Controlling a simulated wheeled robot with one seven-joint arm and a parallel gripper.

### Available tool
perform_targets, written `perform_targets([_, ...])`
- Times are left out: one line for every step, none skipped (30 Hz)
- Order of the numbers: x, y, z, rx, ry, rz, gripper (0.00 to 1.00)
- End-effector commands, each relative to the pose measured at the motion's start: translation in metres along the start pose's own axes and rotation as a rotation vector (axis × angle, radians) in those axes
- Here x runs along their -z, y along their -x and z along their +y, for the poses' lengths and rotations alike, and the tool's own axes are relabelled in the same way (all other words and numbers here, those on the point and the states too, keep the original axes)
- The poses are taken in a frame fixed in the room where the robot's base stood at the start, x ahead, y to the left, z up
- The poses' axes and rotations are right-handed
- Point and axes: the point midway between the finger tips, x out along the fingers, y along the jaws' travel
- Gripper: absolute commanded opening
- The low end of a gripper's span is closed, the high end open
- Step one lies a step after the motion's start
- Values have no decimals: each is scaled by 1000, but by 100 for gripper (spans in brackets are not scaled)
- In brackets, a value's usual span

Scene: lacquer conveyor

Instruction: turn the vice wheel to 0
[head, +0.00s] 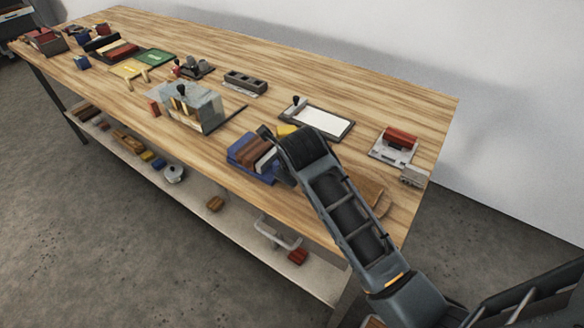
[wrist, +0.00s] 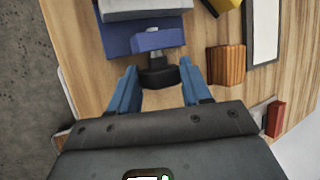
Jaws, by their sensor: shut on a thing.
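The blue vice (head: 238,155) sits near the front edge of the workbench, with brown and pale pieces at it. In the wrist view its blue jaw (wrist: 158,40) and a short metal screw lead to the black vice wheel (wrist: 158,77). My gripper (wrist: 160,78) has blue fingers on the left and right of the wheel and is shut on it. In the head view my gripper (head: 283,172) is at the near right end of the vice, and my arm hides the wheel. I cannot read any number or mark on the wheel.
A wooden block (wrist: 226,66) stands close right of the wheel. A framed white panel (head: 318,120) lies behind the vice, a red block on a grey plate (head: 401,137) to the right, and a grey box fixture (head: 195,108) to the left. A lower shelf (head: 230,218) holds loose parts.

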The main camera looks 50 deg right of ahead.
Motion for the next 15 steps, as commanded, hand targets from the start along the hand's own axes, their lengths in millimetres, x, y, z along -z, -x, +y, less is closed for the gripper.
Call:
perform_targets([0, 0, 0, 0, -1, -1, 49])
perform_targets([0, 0, 0, 0, -1, -1, 52])
perform_targets([0, 0, 0, 0, -1, -1, 56])
perform_targets([0, 0, 0, 0, -1, -1, 58])
perform_targets([0, 0, 0, 0, -1, -1, 61])
perform_targets([0, 0, 0, 0, -1, -1, 65])
perform_targets([0, 0, 0, 0, -1, -1, 68])
perform_targets([0, 0, 0, 0, -1, -1, 71])
perform_targets([0, 0, 0, -1, -1, -1, 74])
perform_targets([0, 0, 0, -1, -1, 0, 74])
perform_targets([0, 0, 0, -1, -1, 0, 74])
perform_targets([0, 0, 0, -1, -1, 0, 74])
perform_targets([0, 0, 0, -1, -1, 0, 74])
perform_targets([0, 0, 0, -1, 0, 0, 74])
perform_targets([0, 0, 0, -1, 0, 0, 74])
